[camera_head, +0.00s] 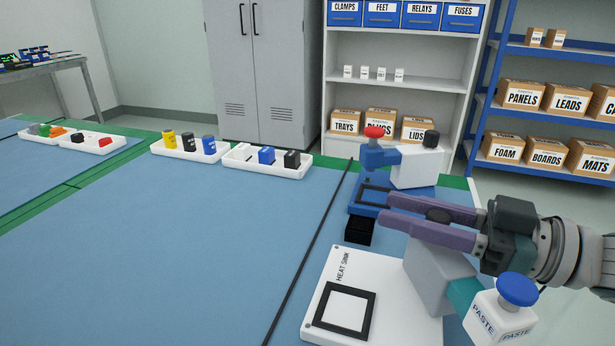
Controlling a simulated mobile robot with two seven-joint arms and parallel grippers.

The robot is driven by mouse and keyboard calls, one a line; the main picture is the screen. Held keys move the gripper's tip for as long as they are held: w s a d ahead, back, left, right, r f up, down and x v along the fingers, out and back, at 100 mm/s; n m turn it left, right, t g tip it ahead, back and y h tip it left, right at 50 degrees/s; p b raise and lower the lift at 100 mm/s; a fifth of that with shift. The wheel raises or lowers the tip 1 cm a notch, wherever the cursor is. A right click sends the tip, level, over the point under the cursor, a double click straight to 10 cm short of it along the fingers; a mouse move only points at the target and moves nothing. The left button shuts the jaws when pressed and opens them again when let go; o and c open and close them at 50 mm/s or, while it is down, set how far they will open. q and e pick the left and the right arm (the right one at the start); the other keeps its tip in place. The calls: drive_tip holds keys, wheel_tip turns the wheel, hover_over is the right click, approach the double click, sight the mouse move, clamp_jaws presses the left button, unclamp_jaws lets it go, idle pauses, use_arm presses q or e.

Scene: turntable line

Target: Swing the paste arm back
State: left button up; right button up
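The paste arm (465,294) is teal, with a white block lettered PASTE (499,320) and a blue knob (517,290) at its end. It reaches from a grey post (432,268) toward the lower right, off to the side of the black square frame (345,312) on the white HEAT SINK plate (318,300). My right gripper (386,210) has purple fingers spread apart and pointing left, over the post. A dark cap (438,216) shows between the fingers; I cannot tell whether they touch it. The gripper is clear of the blue knob. My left gripper is not in view.
A blue station (365,207) with a red knob (374,131) stands just behind. White trays (265,170) with small parts line the bench's back edge. The blue mat (180,255) is clear on the left. Shelves (400,80) stand beyond.

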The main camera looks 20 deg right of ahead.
drive_tip(key=o, duration=0.3)
drive_tip(key=shift+o, duration=0.2)
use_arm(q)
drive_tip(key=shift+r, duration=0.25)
use_arm(e)
drive_tip(key=v, duration=1)
